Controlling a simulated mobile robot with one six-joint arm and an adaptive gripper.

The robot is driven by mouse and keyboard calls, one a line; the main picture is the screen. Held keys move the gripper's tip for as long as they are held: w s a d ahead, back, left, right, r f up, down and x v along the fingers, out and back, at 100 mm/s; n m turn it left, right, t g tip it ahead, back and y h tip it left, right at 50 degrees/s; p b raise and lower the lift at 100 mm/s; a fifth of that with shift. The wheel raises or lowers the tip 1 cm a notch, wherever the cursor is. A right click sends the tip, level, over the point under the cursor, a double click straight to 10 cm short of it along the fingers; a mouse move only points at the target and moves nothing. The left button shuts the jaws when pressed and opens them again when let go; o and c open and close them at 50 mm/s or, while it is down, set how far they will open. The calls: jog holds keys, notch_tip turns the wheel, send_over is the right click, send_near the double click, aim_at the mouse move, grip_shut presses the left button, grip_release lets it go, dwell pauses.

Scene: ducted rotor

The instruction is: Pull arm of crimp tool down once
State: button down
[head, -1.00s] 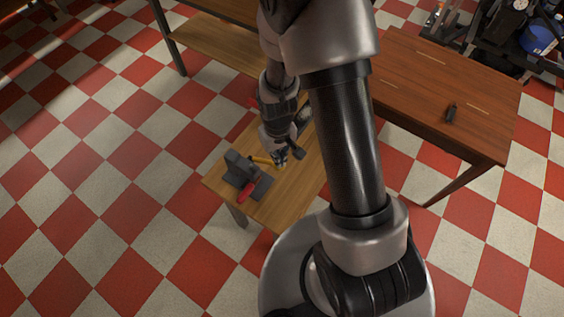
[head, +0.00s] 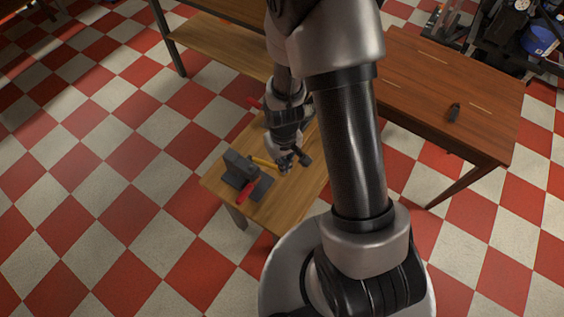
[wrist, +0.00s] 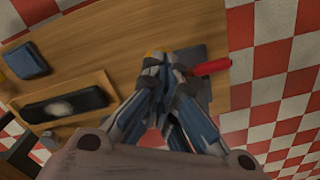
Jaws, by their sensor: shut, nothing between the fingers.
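The crimp tool (head: 238,168) is a dark grey block on a grey base at the near left end of a small wooden table. In the wrist view my gripper (wrist: 165,62) covers much of the tool. Its grey base (wrist: 193,54), red handle (wrist: 211,68) and a bit of yellow (wrist: 153,54) show behind the fingers.
The small wooden table (head: 270,207) also bears a blue box (wrist: 26,60) and a wooden tray (wrist: 113,93) with a dark object in it. A brown table (head: 440,100) stands to the right and a shelf bench (head: 225,62) behind. The checkered floor at left is free.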

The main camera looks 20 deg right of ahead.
jog(key=shift+s+d+f+b, duration=0.1)
jog(key=shift+s+f+b, duration=0.05)
jog(key=shift+f+b, duration=0.25)
jog(key=shift+s+d+f+b, duration=0.1)
jog(key=shift+f+b, duration=0.2)
jog(key=shift+f, duration=0.25)
jog(key=shift+s+d+f+b, duration=0.1)
jog(key=shift+s+f+b, duration=0.05)
jog(key=shift+f+b, duration=0.65)
jog(key=shift+f+b, duration=0.75)
jog(key=shift+f, duration=0.25)
